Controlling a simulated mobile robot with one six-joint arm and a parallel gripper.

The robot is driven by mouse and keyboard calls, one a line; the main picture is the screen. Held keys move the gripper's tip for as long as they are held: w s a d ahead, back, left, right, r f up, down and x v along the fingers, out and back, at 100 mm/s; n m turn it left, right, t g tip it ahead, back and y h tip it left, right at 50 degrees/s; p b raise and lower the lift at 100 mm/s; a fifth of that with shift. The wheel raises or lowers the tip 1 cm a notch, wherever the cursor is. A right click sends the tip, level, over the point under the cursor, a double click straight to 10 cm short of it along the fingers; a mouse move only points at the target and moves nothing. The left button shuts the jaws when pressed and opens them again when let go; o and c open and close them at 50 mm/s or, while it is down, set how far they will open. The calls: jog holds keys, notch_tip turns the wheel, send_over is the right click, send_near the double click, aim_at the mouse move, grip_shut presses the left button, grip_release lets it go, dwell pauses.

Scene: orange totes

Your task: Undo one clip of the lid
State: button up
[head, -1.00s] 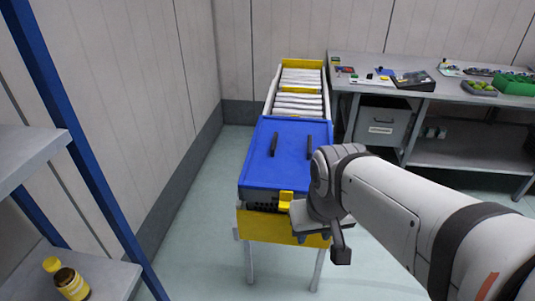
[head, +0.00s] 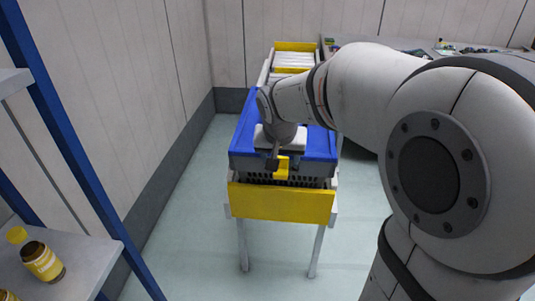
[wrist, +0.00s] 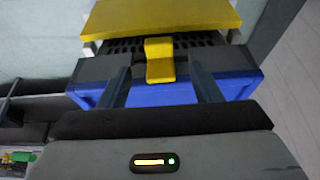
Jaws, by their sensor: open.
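The blue lid (head: 318,146) lies on a dark tote (head: 307,182) with a slatted wall, at the near end of the conveyor. A yellow clip (head: 282,168) sits at the middle of the lid's near edge; it also shows in the wrist view (wrist: 160,50). My gripper (wrist: 159,72) is open, with one dark finger on each side of the clip and a gap to both. In the head view my gripper (head: 273,160) is low over the lid's near edge, and the arm hides much of the lid. The far clip side is hidden.
A yellow end panel (head: 281,203) stands just in front of the tote. White rollers (head: 294,61) run behind it. A workbench (head: 400,43) is at the back right. The floor left of the conveyor is clear.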

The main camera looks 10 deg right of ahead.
aim_at(280, 171)
jog(key=x, duration=0.6)
jog(key=shift+f+b, duration=0.2)
jog(key=shift+b, duration=0.15)
